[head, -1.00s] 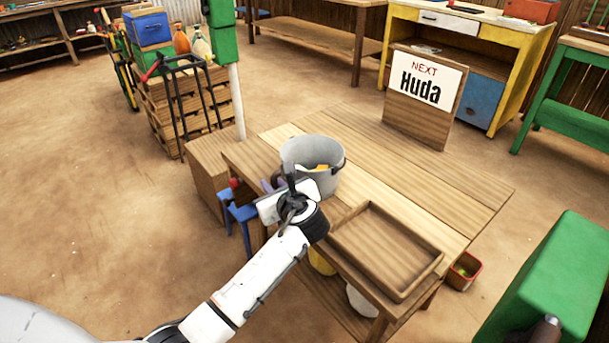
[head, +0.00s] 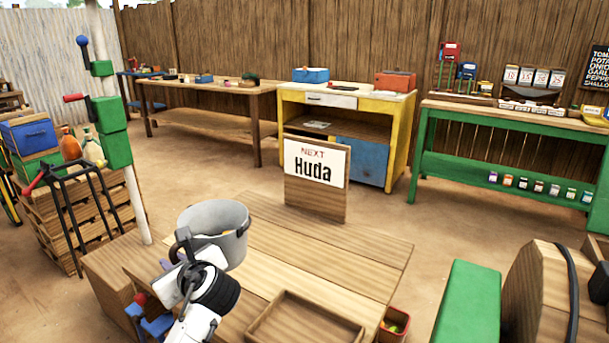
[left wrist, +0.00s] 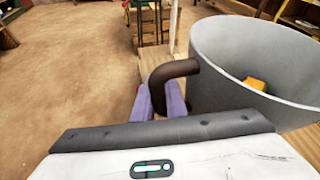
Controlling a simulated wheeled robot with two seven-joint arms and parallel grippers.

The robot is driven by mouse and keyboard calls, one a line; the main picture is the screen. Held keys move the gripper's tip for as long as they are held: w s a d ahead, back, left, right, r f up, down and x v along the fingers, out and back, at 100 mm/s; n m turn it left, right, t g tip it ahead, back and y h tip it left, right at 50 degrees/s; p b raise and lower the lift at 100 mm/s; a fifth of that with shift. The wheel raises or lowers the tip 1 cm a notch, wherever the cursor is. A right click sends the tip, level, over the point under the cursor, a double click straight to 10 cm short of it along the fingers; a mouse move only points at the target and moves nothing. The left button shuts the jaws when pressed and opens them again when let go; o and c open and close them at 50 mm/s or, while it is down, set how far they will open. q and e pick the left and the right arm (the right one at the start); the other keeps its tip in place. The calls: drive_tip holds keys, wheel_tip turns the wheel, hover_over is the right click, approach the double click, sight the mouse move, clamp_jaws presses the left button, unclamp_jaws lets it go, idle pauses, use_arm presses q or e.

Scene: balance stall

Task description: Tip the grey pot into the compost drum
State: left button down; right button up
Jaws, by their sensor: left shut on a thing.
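The grey pot (head: 212,222) is at the left end of the wooden table, upright, with something yellow-orange inside; it also fills the right of the left wrist view (left wrist: 235,65). My left gripper (head: 185,252) is at its near left side. In the left wrist view its purple fingers (left wrist: 162,98) are shut on the pot's dark brown handle (left wrist: 175,70). I cannot tell whether the pot's base touches the table. A round wooden drum (head: 528,290) with a dark band, probably the compost drum, is partly visible at the lower right. My right gripper is not in view.
The wooden table (head: 330,248) holds a shallow wooden tray (head: 305,322) and a "Huda" sign (head: 316,180). A green block-shaped thing (head: 468,300) stands between table and drum. A red bin (head: 394,325) sits beside the table. A post with green boxes (head: 135,195) rises behind left.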

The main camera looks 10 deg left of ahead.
use_arm(q)
drive_tip(key=s+d+r+m+t+h, duration=0.1)
drive_tip(key=s+d+r+m+h, duration=0.1)
drive_tip(key=s+d, duration=0.6)
drive_tip(key=s+d+r+m+t+h+p, duration=0.1)
drive_tip(key=s+d+r, duration=0.3)
drive_tip(key=s+d, duration=0.4)
drive_tip(key=s+m+t+h, duration=0.1)
drive_tip(key=s, duration=0.2)
drive_tip(key=shift+s+d+m+t, duration=0.2)
drive_tip(key=shift+d+m+t, duration=0.1)
drive_tip(key=shift+r, duration=0.1)
